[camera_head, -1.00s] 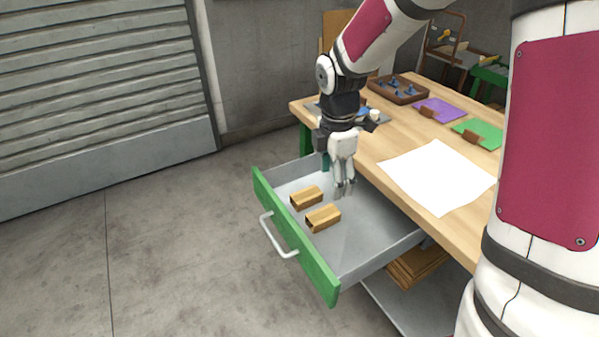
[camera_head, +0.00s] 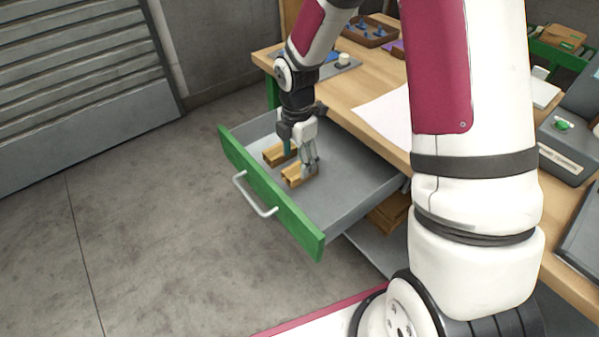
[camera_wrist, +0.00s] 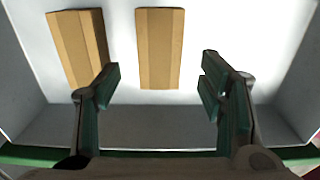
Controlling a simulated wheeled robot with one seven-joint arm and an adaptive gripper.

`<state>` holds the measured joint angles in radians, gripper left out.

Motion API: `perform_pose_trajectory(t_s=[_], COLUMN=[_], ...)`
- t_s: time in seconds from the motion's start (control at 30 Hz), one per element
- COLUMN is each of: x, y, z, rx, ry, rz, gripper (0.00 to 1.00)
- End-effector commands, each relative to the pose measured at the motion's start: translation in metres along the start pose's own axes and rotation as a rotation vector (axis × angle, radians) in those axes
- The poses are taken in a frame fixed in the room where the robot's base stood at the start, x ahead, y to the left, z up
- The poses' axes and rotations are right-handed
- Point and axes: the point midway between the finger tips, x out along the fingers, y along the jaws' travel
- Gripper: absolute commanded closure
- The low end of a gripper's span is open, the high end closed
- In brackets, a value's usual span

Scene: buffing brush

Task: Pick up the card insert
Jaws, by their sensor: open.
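Two tan card inserts lie side by side on the floor of the open drawer (camera_head: 345,205). One insert (camera_head: 272,156) is farther back, and the other insert (camera_head: 294,180) is nearer the drawer's front right. My gripper (camera_head: 308,168) points down inside the drawer, close to the nearer insert, and partly covers both. In the wrist view, one insert (camera_wrist: 160,48) lies ahead of the gap between my open fingers (camera_wrist: 158,85). The other insert (camera_wrist: 78,48) lies left, partly behind the left finger. Nothing is held. Contact with an insert cannot be told.
The drawer's green front (camera_head: 270,195) with its pale handle (camera_head: 255,198) faces the bare floor. The wooden workbench (camera_head: 345,90) stands above the drawer, with a white sheet (camera_head: 388,113) and a brown tray (camera_head: 368,32) on it. The drawer's right part is empty.

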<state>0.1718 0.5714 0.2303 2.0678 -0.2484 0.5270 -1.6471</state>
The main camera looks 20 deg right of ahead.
Motion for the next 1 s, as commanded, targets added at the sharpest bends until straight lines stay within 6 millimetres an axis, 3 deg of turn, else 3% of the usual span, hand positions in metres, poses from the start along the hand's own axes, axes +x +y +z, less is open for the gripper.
perform_pose_trajectory(t_s=[0.33,0.6,0.8,1.0], x=[0.046,0.049,0.049,0.048], y=[0.0,0.001,0.0,0.0], z=[-0.001,-0.001,-0.001,-0.001], rx=[0.001,0.001,0.001,0.001], ry=[0.002,0.0,0.0,0.001], rz=[-0.004,0.0,-0.001,-0.001], gripper=[0.37,0.37,0.8,0.8])
